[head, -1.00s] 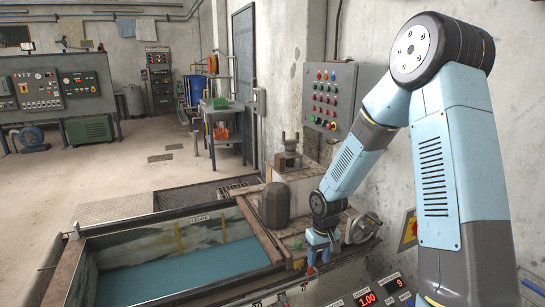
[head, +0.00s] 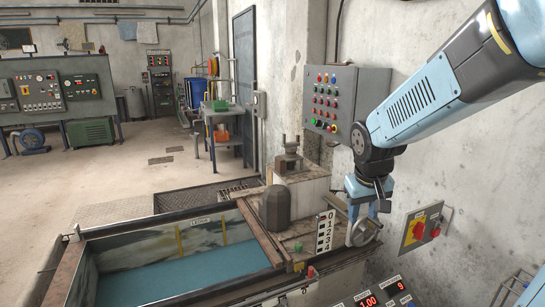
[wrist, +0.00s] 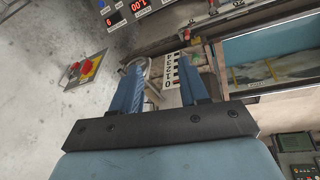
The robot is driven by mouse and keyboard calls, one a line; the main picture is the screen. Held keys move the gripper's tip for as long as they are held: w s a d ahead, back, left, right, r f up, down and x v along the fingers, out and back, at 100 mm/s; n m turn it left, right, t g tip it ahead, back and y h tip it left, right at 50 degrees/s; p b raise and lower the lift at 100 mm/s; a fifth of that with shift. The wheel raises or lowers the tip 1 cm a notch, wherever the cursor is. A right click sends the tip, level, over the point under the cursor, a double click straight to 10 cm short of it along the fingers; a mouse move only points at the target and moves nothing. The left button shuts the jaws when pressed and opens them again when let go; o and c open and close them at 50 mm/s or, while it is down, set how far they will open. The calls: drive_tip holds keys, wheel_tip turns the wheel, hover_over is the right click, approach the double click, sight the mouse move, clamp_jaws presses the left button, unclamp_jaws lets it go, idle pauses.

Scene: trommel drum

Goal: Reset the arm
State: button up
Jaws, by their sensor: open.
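My gripper (head: 368,208) hangs at the right of the head view, with its fingers pointing down in front of a round metal handwheel (head: 364,230). Its fingers look apart and nothing is between them. In the wrist view my gripper's two blue fingers (wrist: 165,90) are spread, with the handwheel and a white number scale (wrist: 187,75) beyond them. The scale also shows in the head view (head: 324,233), just left of my gripper. I cannot tell whether the fingers touch the handwheel.
A tank of blue water (head: 190,270) lies at the lower left. A grey control box (head: 345,100) with coloured buttons is on the wall behind my arm. A red and yellow switch (head: 423,228) is on the wall at right. A dark rounded block (head: 275,207) stands left of the scale.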

drive_tip(key=s+d+r+t, duration=0.1)
drive_tip(key=s+r, duration=0.3)
drive_tip(key=s, duration=0.3)
drive_tip(key=s+r+m+t+y, duration=0.1)
drive_tip(key=s+r, duration=0.4)
drive_tip(key=s, duration=0.2)
drive_tip(key=shift+s+d+m, duration=0.2)
drive_tip(key=shift+d+m, duration=0.1)
drive_tip(key=shift+d, duration=0.1)
